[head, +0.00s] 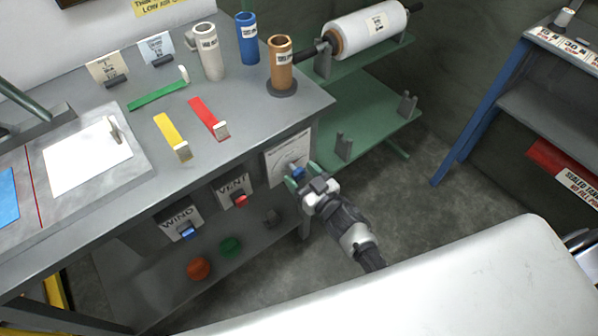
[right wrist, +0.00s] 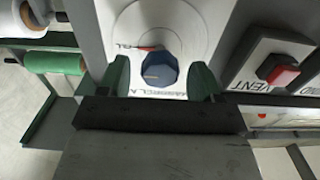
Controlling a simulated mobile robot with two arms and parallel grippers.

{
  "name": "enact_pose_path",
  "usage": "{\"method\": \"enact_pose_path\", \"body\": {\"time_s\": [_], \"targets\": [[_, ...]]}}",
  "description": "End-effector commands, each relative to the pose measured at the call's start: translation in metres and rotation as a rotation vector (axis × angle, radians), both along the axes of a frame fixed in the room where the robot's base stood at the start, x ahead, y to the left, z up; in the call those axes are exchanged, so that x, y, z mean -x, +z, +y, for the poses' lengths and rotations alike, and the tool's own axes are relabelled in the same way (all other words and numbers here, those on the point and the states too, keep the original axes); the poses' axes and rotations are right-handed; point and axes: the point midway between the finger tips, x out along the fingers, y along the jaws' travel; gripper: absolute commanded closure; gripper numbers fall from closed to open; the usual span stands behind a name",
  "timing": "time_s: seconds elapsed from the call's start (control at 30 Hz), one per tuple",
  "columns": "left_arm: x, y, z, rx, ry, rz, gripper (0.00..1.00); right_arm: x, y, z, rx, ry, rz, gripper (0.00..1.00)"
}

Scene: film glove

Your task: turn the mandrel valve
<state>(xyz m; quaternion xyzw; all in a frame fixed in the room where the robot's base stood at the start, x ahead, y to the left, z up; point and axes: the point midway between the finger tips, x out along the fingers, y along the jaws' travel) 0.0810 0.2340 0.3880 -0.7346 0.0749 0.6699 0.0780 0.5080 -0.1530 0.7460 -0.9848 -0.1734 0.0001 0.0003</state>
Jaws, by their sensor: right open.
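The mandrel valve is a blue faceted knob (right wrist: 160,70) on a white round dial plate (right wrist: 190,20). In the head view the blue knob (head: 298,173) sits on the white panel (head: 285,155) at the bench's right front corner. My right gripper (head: 300,178) is at the knob. In the right wrist view its green fingers (right wrist: 162,82) stand open on either side of the knob, with a visible gap on each side. The lettering on the plate is partly hidden by the gripper. My left gripper is not in view.
Left of the valve are the VENT box with a red button (head: 240,200) and the WIND box with a blue button (head: 187,231). A green rack holds a white film roll (head: 365,30). Floor (head: 420,200) is clear to the right.

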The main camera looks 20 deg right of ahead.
Motion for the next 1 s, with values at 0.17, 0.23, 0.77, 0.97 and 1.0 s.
{"method": "enact_pose_path", "body": {"time_s": [0.17,0.23,0.77,0.97,1.0], "targets": [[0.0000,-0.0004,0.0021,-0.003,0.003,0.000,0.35,-0.0109,-0.0001,0.0039,0.000,0.000,0.000,0.35],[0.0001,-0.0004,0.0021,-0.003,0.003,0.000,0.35,-0.0117,-0.0001,0.0043,0.000,0.000,0.001,0.35],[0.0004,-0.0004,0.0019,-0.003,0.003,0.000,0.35,-0.0114,-0.0001,0.0041,0.001,0.000,0.001,0.84],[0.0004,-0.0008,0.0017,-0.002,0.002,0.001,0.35,-0.0113,-0.0003,0.0041,0.013,0.000,-0.004,0.84],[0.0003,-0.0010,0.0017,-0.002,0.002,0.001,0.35,-0.0112,-0.0003,0.0042,0.022,0.000,-0.007,0.84]]}}
